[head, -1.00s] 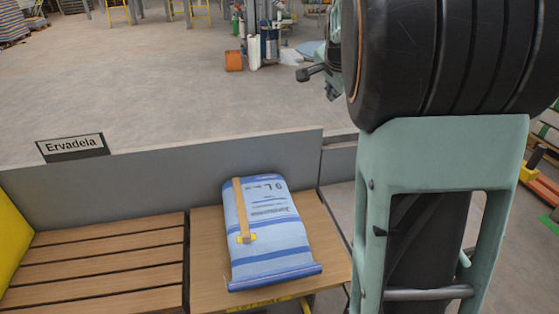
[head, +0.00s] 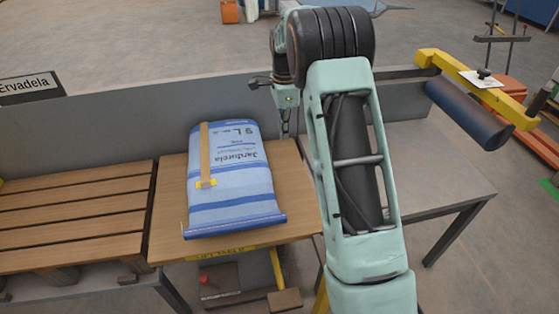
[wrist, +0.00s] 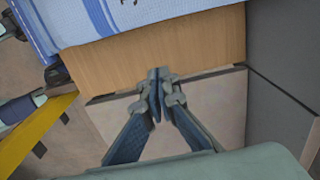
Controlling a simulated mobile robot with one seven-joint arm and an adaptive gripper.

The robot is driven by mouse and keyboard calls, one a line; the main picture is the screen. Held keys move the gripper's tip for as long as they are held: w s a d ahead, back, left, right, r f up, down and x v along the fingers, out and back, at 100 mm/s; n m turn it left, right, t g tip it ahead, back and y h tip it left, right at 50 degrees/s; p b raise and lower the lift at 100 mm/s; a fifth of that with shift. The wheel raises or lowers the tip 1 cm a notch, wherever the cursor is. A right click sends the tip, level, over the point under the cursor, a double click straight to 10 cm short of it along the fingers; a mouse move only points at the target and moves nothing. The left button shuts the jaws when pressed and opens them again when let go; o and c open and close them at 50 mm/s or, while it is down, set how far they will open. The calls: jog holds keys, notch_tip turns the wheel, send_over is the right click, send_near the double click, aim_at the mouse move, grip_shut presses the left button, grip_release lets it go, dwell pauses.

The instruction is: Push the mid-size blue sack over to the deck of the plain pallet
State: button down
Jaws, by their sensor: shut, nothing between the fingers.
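The blue sack (head: 233,175), with a light blue and white printed face and a tan strap, lies flat on a square wooden tabletop (head: 300,205). The plain slatted pallet (head: 75,212) is just left of that tabletop, separated by a narrow gap. My gripper (wrist: 158,76) is shut and empty in the wrist view, beside the tabletop's edge. The sack (wrist: 110,15) shows there at the upper left, apart from the fingers. In the head view my arm stands right of the sack and my gripper is mostly hidden behind it.
A grey panel (head: 120,115) runs behind the pallet and tabletop, with an "Ervadela" sign (head: 30,86) at left. A grey table (head: 425,165) stands at right. A yellow bar with a dark roller (head: 468,115) hangs over its right side. Open floor lies beyond the panel.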

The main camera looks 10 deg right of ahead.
aim_at(190, 166)
jog(key=a+f, duration=0.1)
jog(key=f, duration=0.2)
jog(key=a+f+b, duration=0.1)
jog(key=f, duration=0.3)
jog(key=a+f+b, duration=0.1)
jog(key=f, duration=0.2)
jog(key=shift+f, duration=0.2)
jog(key=shift+a+b, duration=0.3)
jog(key=shift+a, duration=0.3)
jog(key=a+p, duration=0.2)
jog(key=a, duration=1)
jog(key=a+p, duration=0.2)
jog(key=a, duration=1.1)
jog(key=shift+s+a, duration=0.2)
jog(key=shift+a, duration=0.05)
jog(key=shift+d, duration=0.1)
